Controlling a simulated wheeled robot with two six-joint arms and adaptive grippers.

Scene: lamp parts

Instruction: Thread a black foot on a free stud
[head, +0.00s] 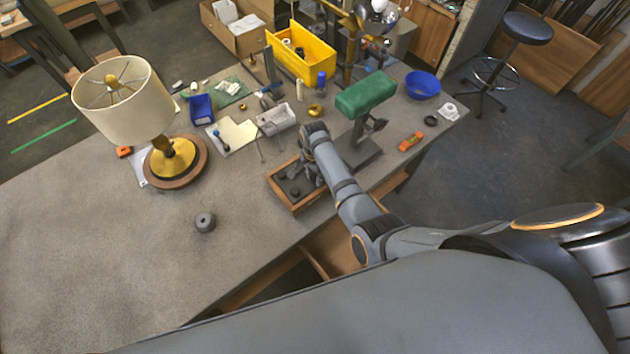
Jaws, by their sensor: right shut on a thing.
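A wooden tray (290,206) on the bench holds several small black feet (294,191). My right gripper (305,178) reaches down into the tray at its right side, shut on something. What it grips is small and hidden by the fingers, likely a black foot. A lamp with a cream shade (124,100), brass body and round wooden base (186,172) stands upright at the left of the bench. Its underside is hidden, and no stud shows. My left gripper is out of view.
A green padded stand (365,95) is behind my right arm. A yellow bin (301,55), blue bowl (422,85) and small trays crowd the back.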

